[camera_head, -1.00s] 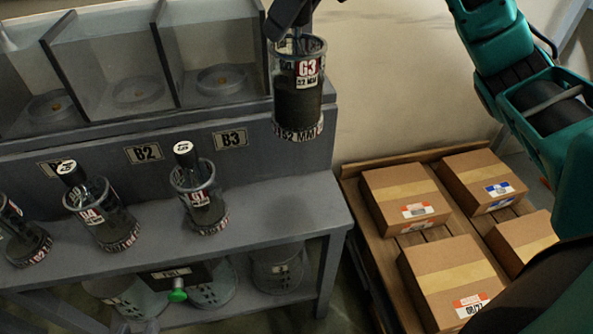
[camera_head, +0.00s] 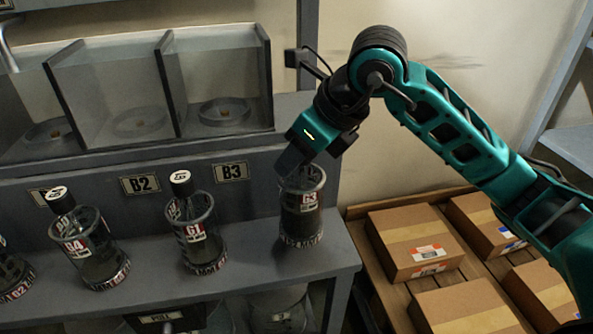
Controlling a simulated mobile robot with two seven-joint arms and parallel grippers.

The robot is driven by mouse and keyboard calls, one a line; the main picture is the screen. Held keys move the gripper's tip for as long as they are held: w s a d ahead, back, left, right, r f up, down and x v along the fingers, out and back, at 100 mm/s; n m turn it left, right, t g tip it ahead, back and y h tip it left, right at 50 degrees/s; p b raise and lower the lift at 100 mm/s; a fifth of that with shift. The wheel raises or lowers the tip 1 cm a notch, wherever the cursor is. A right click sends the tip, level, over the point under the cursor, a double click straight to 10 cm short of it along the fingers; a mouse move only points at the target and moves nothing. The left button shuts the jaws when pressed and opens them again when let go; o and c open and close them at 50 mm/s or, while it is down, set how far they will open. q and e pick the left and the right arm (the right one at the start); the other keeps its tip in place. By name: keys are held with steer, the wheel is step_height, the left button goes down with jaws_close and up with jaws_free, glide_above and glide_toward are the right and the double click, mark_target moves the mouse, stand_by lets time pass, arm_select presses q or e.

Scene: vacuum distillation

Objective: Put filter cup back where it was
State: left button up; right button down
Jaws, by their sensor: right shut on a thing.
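The filter cup G3 (camera_head: 301,222) is a clear cylinder with dark contents and a red-and-white label. It is upright at the right end of the grey bench shelf (camera_head: 262,262), and its base appears to rest on the shelf. My right gripper (camera_head: 291,170) reaches down from above and is shut on the top of the cup, with the fingertips partly hidden by the gripper body. Similar cups G1 (camera_head: 197,236) and G4 (camera_head: 88,250) stand to its left on the same shelf. My left gripper is not in view.
Behind the shelf are grey compartments with round seats (camera_head: 224,112), above plates B2 (camera_head: 140,184) and B3 (camera_head: 232,171). Another cup (camera_head: 14,278) is cut off at the left edge. Cardboard boxes (camera_head: 415,243) lie on a pallet to the right. More vessels sit below the shelf.

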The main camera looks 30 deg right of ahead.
step_height(320, 180, down, 3)
steer(key=shift+r+b, duration=0.2)
steer(key=shift+b, duration=0.1)
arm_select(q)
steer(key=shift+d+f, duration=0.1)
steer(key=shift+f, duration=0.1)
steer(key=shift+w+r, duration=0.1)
arm_select(e)
steer(key=shift+f, duration=0.1)
steer(key=c, duration=0.7)
jaws_free()
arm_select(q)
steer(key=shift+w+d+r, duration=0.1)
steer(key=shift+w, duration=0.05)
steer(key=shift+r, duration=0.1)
